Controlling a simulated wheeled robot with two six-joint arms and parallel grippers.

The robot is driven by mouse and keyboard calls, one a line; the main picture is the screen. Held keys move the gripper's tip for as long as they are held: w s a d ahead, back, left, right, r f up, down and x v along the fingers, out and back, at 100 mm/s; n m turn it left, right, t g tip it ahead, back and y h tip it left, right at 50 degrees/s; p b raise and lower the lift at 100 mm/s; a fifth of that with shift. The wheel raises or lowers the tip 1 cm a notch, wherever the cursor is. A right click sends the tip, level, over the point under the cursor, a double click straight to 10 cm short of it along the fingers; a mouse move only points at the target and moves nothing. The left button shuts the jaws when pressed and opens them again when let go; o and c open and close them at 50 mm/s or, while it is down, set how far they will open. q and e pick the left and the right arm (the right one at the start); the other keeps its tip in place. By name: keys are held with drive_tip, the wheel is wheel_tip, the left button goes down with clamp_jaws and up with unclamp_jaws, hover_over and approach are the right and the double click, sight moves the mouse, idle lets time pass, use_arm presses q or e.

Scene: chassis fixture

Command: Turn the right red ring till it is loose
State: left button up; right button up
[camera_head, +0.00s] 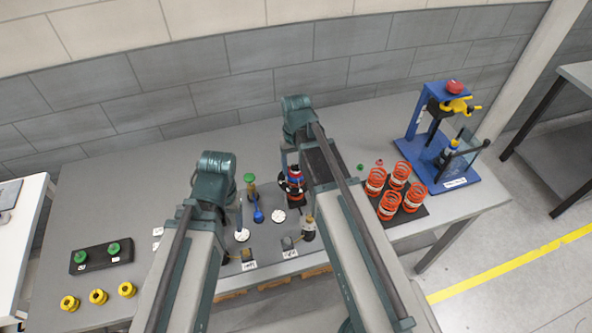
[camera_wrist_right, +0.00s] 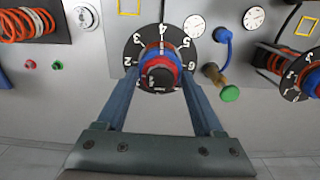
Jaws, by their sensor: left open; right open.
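The right red ring (camera_wrist_right: 176,66) sits with a blue band on a dark hub, in front of a black numbered dial (camera_wrist_right: 132,52). In the head view the ring (camera_head: 295,171) shows beside my right wrist. My right gripper (camera_wrist_right: 159,74) is open, with one finger on each side of the ring; I cannot tell whether either finger touches it. A second red ring (camera_wrist_right: 308,80) with its own dial stands at the right edge of the right wrist view. My left gripper (camera_head: 210,195) is open over the left part of the panel; its fingertips are mostly hidden in the head view.
A blue valve (camera_head: 257,214), a green-topped knob (camera_head: 250,178) and white gauges (camera_head: 279,216) stand between the arms. Orange springs (camera_head: 389,204) and a blue press (camera_head: 437,150) are at the right. Yellow knobs (camera_head: 98,296) and a black block (camera_head: 90,262) with green knobs are at the left.

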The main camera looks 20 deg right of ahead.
drive_tip(key=m, duration=1.1)
drive_tip(key=shift+m, duration=0.3)
drive_tip(key=m, duration=0.5)
drive_tip(key=shift+m, duration=3.1)
